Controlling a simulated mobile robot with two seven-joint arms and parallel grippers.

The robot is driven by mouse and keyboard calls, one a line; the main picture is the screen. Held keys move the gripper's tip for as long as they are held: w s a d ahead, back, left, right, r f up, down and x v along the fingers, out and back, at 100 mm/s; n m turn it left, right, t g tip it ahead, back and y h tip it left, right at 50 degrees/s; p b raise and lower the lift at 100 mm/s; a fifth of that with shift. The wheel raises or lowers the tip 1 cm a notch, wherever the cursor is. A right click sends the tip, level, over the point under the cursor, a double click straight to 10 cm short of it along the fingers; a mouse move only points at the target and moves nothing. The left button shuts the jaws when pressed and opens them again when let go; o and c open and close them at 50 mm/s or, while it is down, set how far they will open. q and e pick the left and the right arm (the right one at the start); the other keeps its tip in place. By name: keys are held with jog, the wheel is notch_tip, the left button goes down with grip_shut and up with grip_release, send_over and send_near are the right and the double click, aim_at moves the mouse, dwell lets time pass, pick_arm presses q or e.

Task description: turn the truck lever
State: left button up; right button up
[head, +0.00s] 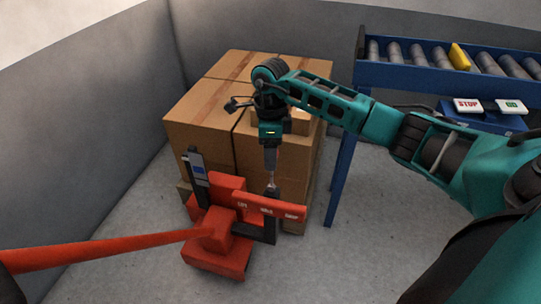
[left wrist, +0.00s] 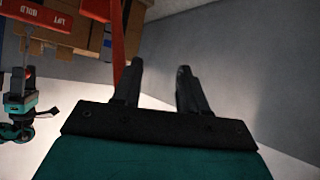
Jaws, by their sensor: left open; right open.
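The red pallet truck (head: 216,230) stands in front of the stacked boxes, with its long red handle reaching to the left. A red panel (head: 268,207) on it carries white lettering. In the left wrist view the panel (left wrist: 40,17) shows LIFT and HOLD upside down. My right gripper (head: 271,183) points down, open, just above and behind the panel's middle. The lever is small and mostly hidden at its fingertips; I cannot tell whether they touch it. My left gripper (left wrist: 157,80) is open and empty in the left wrist view, outside the head view.
Cardboard boxes (head: 200,110) are stacked behind the truck. A blue roller conveyor (head: 400,75) stands at the right, with a yellow piece (head: 459,57) on it and STOP (head: 468,105) and green (head: 511,107) buttons below. Grey walls close off the left and back. Floor between truck and conveyor is clear.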

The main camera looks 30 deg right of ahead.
jog(key=shift+f, duration=0.25)
grip_shut()
dwell(0.4)
